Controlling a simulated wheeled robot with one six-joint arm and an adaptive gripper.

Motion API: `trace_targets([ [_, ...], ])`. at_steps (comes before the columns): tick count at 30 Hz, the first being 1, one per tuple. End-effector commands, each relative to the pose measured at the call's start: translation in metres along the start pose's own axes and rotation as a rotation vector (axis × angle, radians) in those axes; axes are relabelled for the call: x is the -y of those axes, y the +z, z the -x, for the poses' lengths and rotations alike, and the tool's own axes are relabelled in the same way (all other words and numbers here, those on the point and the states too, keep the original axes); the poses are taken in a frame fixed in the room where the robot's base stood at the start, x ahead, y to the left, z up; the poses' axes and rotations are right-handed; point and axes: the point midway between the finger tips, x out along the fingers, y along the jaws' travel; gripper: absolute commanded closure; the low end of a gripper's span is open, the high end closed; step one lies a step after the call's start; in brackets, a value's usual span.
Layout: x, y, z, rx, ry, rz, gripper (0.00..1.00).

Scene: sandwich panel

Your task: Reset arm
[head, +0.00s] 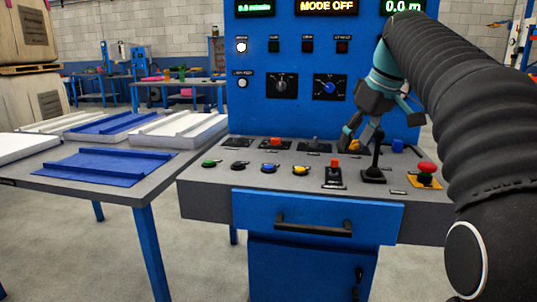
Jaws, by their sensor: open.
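My gripper (358,138) has grey and teal fingers and points down over the right part of the control panel's sloped deck (205,180). Its fingers are apart, and a yellow-orange piece (354,146) shows at or just behind their tips. I cannot tell whether the fingertips touch it. A black joystick (375,160) stands just right of and in front of the fingers. My ribbed dark arm comes down the right side of the picture and hides part of the panel there.
A red mushroom button (427,168) sits at the deck's right. A side table (150,190) at left holds blue and white panels (95,168). A drawer handle (313,224) juts out below.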

Motion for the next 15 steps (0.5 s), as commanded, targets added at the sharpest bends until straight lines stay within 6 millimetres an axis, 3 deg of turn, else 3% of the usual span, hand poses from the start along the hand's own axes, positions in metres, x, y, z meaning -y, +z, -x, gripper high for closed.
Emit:
trace_targets([
  [8, 0.018, 0.017, -0.003, 0.001, 0.022, -0.057, 0.38],
  [15, 0.041, 0.044, -0.010, 0.000, 0.054, -0.131, 0.38],
])
